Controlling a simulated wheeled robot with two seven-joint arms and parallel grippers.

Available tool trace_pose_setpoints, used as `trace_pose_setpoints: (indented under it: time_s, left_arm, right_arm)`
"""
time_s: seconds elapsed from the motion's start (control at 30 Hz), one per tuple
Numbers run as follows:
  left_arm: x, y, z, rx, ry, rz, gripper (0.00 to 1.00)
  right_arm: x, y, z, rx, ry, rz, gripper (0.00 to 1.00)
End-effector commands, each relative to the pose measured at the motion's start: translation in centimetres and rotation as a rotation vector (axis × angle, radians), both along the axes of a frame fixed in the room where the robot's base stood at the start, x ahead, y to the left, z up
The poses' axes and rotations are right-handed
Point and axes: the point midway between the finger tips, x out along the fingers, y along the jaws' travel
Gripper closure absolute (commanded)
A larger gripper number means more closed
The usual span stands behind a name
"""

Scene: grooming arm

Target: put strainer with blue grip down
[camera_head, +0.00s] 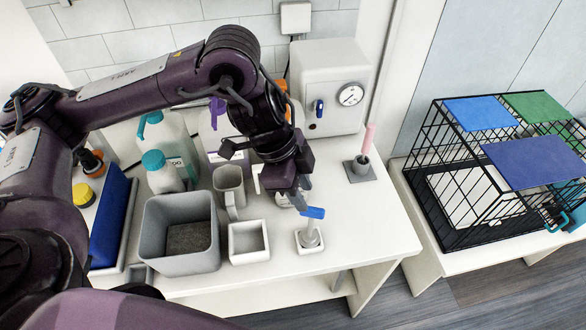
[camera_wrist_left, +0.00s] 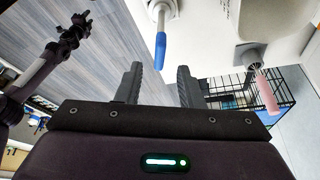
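The strainer with the blue grip (camera_head: 313,212) stands upright in a small white square holder (camera_head: 302,250) near the front edge of the white counter. My left gripper (camera_head: 301,192) is just above and beside the blue grip. In the left wrist view the two fingers of my left gripper (camera_wrist_left: 159,84) are apart with nothing between them. The blue grip (camera_wrist_left: 161,52) shows beyond the fingertips, in line with the gap and clear of both fingers. The strainer's lower end is hidden in the holder.
A grey bin (camera_head: 152,228), a small white square box (camera_head: 262,257) and a grey mug (camera_head: 228,178) stand left of the holder. Bottles (camera_head: 160,174) are behind. A pink-handled tool (camera_head: 368,140) stands back right. A wire cage (camera_head: 450,205) is right, beyond a gap. The counter right of the holder is clear.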

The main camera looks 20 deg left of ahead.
Motion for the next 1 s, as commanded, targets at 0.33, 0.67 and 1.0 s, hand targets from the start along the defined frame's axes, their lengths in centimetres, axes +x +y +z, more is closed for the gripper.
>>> trace_pose_setpoints:
  time_s: [0.33, 0.67, 1.0]
  left_arm:
    - [-0.3, 1.6, 4.4, 0.001, -0.001, 0.0, 0.66]
    - [-0.4, 1.7, 4.8, 0.0, 0.002, -0.001, 0.66]
    - [-0.4, 1.7, 4.8, 0.0, 0.001, 0.0, 0.66]
  right_arm:
    - [0.0, 0.0, 0.9, 0.0, 0.0, 0.0, 0.64]
    - [0.0, 0.1, 1.0, 0.001, 0.0, 0.0, 0.64]
    - [0.0, 0.1, 1.0, 0.001, -0.001, 0.0, 0.64]
